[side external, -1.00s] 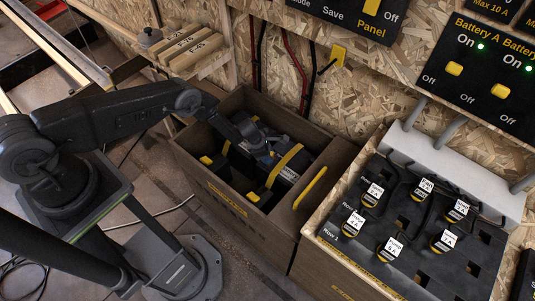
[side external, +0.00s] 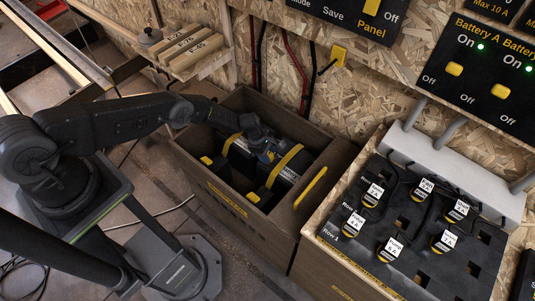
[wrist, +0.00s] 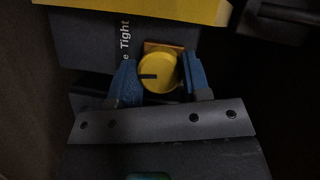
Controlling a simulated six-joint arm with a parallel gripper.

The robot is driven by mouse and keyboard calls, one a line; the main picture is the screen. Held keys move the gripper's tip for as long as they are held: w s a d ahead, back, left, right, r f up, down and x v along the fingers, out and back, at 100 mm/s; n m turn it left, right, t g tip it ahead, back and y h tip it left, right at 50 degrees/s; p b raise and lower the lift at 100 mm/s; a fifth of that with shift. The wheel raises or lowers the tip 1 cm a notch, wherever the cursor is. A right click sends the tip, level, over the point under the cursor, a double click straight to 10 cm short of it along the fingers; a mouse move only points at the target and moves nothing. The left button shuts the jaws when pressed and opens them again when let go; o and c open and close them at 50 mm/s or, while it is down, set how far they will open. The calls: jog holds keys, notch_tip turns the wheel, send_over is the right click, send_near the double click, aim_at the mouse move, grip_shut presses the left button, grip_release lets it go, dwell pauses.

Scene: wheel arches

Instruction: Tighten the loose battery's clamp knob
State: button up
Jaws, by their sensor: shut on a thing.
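In the wrist view a round yellow clamp knob (wrist: 159,72) with a dark mark on its left half sits between the two blue fingertips of my gripper (wrist: 158,78). The fingers are closed on its sides. A label reading "Tight" (wrist: 125,35) is printed on the dark surface up and left of the knob. In the side view my gripper (side external: 268,153) reaches down into the wooden box between the yellow straps. Dark batteries (side external: 288,172) with yellow straps (side external: 285,165) lie in the box. The knob is hidden in the side view.
The wooden box (side external: 225,200) has tall walls close around my gripper. To its right stands a black rack (side external: 410,222) with several labelled yellow-and-black plugs. Panels with switches (side external: 490,65) hang on the chipboard wall. A shelf with wooden blocks (side external: 190,50) is behind.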

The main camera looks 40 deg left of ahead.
jog(key=shift+d+r+m+g, duration=0.1)
jog(key=shift+m+g, duration=0.2)
jog(key=shift+m, duration=0.5)
jog(key=o, duration=0.9)
jog(key=shift+a+r, duration=0.3)
jog(key=shift+r, duration=0.3)
jog(key=v, duration=1.2)
jog(key=shift+s+a+r, duration=0.15)
jog(key=shift+a, duration=0.05)
